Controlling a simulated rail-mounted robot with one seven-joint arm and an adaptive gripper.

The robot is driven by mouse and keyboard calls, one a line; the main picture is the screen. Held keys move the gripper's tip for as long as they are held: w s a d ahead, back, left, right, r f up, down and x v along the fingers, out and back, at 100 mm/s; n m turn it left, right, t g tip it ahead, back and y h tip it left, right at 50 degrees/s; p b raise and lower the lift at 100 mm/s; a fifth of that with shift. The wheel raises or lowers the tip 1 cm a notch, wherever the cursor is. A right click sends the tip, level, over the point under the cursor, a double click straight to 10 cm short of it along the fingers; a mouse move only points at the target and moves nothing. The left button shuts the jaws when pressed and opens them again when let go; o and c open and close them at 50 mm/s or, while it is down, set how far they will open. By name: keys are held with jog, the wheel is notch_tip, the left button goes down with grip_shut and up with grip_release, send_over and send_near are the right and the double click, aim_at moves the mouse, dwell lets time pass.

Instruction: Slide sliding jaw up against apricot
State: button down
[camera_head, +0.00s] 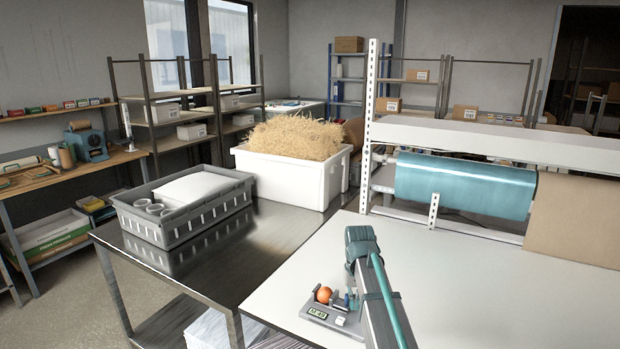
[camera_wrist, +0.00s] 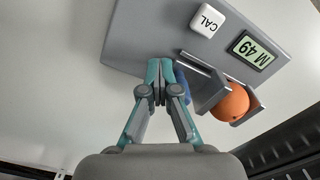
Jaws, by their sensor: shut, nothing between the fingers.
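A grey sizing gauge (camera_head: 335,325) lies on the pale table, with a small display (camera_wrist: 252,49) reading "M 49". The orange apricot (camera_head: 324,295) sits on it and also shows in the wrist view (camera_wrist: 233,104). The apricot is between a grey sliding jaw (camera_wrist: 208,94) with a blue part (camera_wrist: 184,88) and a grey end jaw (camera_wrist: 258,107). The sliding jaw looks touching or very close to the apricot; I cannot tell which. My gripper (camera_wrist: 160,68) is shut and empty, beside the blue part, on the side away from the apricot. My arm partly covers the gauge in the head view (camera_head: 350,298).
A white CAL button (camera_wrist: 207,20) is on the gauge plate. The white table (camera_head: 300,260) is clear around the gauge. A grey crate (camera_head: 185,205) and a white bin of straw (camera_head: 280,180) stand to the left and behind. A teal roll (camera_head: 465,185) is at the back right.

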jog(key=shift+s+d, duration=0.2)
jog(key=shift+d, duration=0.1)
notch_tip(320, 180, up, 7)
jog(key=p, duration=0.5)
dwell(0.5)
